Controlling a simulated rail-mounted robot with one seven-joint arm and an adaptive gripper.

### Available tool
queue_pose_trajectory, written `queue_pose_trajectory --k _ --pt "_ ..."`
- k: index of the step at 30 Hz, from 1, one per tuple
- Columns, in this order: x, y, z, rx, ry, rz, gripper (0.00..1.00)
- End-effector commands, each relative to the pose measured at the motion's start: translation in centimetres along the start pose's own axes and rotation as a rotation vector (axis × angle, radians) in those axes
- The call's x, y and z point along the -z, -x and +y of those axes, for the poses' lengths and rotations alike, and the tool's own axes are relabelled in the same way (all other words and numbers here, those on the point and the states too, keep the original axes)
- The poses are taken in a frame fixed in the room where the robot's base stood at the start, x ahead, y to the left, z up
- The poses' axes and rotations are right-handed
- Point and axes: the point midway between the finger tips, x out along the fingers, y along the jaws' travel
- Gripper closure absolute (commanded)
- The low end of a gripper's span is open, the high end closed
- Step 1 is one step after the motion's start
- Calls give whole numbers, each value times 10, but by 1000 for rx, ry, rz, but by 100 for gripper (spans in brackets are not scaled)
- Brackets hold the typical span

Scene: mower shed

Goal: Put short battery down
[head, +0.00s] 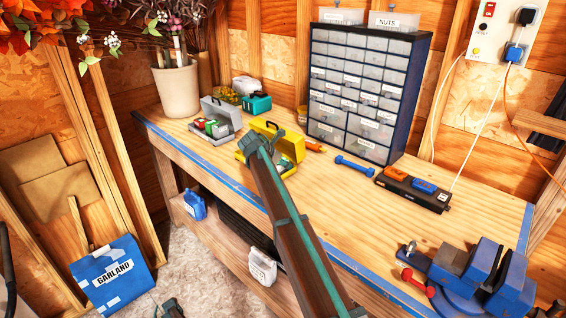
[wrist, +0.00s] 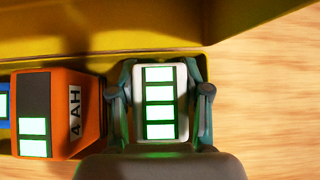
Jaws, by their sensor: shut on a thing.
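In the wrist view my gripper (wrist: 161,105) is shut on a battery (wrist: 160,98) whose pale top shows several lit green bars. Its sides are hidden by the fingers. It sits over the right end of the yellow case (wrist: 110,57); I cannot tell whether it touches the bottom. Just left of it in the case is an orange battery (wrist: 75,118) marked "4 AH", with two lit bars. A blue battery (wrist: 4,110) is cut off at the left edge. In the head view my gripper (head: 261,146) is at the open yellow case (head: 290,146), and my arm hides part of it.
An open grey case (head: 222,110) with coloured items stands left of the yellow case. A drawer cabinet (head: 365,85) stands behind, with a blue dumbbell-shaped item (head: 355,165) before it. A charger strip (head: 410,190) and a blue vise (head: 480,275) are to the right. The bench's right middle is clear.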

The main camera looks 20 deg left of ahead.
Motion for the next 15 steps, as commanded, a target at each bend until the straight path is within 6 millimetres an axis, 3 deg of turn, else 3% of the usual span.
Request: queue_pose_trajectory --k 9,10,11,15 --pt "2 -2 0 0 0 -1 100" --pt "2 -2 0 0 0 0 48" --pt "2 -2 0 0 0 0 43" --pt "2 -2 0 0 0 0 42"
